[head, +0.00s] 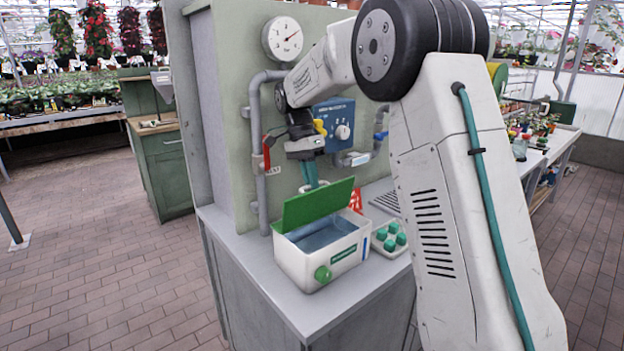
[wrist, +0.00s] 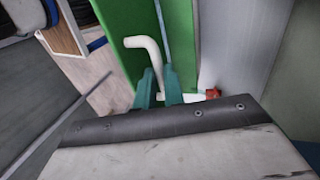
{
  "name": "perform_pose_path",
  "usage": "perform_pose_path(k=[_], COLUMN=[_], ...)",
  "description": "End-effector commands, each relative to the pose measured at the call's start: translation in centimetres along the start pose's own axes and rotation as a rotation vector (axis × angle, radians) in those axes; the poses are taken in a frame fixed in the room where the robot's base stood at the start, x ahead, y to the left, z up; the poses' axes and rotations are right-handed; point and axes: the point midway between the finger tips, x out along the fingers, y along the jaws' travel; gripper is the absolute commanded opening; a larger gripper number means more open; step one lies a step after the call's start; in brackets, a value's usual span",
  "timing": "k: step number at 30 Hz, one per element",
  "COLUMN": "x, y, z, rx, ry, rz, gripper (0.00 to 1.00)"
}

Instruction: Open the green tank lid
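The tank (head: 330,266) is a white box with a green round knob on its front, standing on the grey bench. Its green lid (head: 318,204) is raised and steeply tilted, so the inside of the tank shows. The lid also fills a strip of the wrist view (wrist: 183,38). A white bent handle (wrist: 147,50) is on the lid's outer face. My gripper (head: 311,184) is behind the lid. Its teal fingertips (wrist: 160,78) are close together around the handle, with white showing between them. The exact contact is partly hidden.
A tray with several green round pieces (head: 391,238) sits right of the tank. Behind are a panel with a gauge (head: 283,39), a grey pipe (head: 257,130), a red lever (head: 267,156) and a blue control box (head: 336,126). The bench's front corner is clear.

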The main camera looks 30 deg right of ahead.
Motion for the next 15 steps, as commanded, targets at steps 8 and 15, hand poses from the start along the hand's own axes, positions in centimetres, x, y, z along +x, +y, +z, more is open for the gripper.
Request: perform_pose_path(k=[8, 15], x=[0.3, -1.2], y=[0.1, 0.0], z=[-0.1, -0.2], rx=[0.001, 0.001], ry=[-0.004, -0.003], rz=[0.006, 0.002], gripper=[0.33, 0.33])
